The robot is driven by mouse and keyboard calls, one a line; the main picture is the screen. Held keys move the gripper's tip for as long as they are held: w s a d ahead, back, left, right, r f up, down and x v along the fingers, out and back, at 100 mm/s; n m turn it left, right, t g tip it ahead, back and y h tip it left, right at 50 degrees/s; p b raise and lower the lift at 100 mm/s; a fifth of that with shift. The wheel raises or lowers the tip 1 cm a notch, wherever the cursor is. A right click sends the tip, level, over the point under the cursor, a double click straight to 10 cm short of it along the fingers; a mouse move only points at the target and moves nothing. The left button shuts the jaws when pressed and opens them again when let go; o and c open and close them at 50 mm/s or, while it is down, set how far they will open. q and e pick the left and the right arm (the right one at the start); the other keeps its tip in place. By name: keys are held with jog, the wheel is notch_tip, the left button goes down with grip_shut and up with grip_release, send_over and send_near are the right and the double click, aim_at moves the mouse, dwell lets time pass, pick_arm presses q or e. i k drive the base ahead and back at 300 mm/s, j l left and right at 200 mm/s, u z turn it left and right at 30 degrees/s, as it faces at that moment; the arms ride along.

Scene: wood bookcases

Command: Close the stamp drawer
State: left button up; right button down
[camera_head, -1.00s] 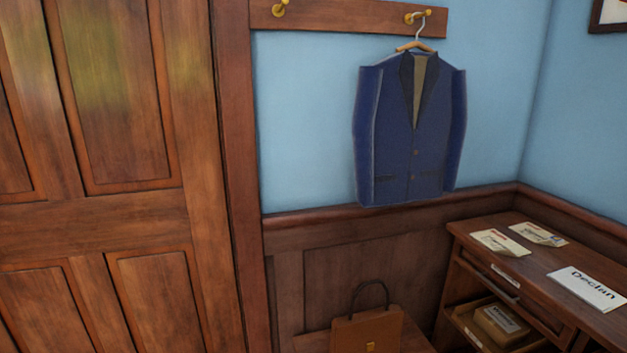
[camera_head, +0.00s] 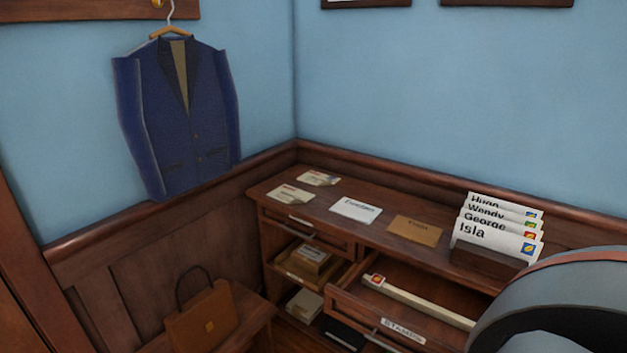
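The stamp drawer (camera_head: 357,310) is pulled open from the wooden desk (camera_head: 322,205), toward the bottom of the view. Its front carries a white label (camera_head: 402,331) reading "STAMPS". A long pale strip with a small red and yellow stamp picture (camera_head: 415,300) lies in it. The drawer's right end is hidden by a large grey rounded shape at the bottom right. Neither of my grippers is in view.
On the desktop are a white card (camera_head: 355,209), a brown envelope (camera_head: 414,229) and a rack of letters (camera_head: 495,232). Left of the stamp drawer, an upper drawer (camera_head: 300,227) is shut above a compartment with a box (camera_head: 309,260). A brown bag (camera_head: 202,318) stands at lower left.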

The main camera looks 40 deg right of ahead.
aim_at(414, 308)
jog(key=z, duration=1.9)
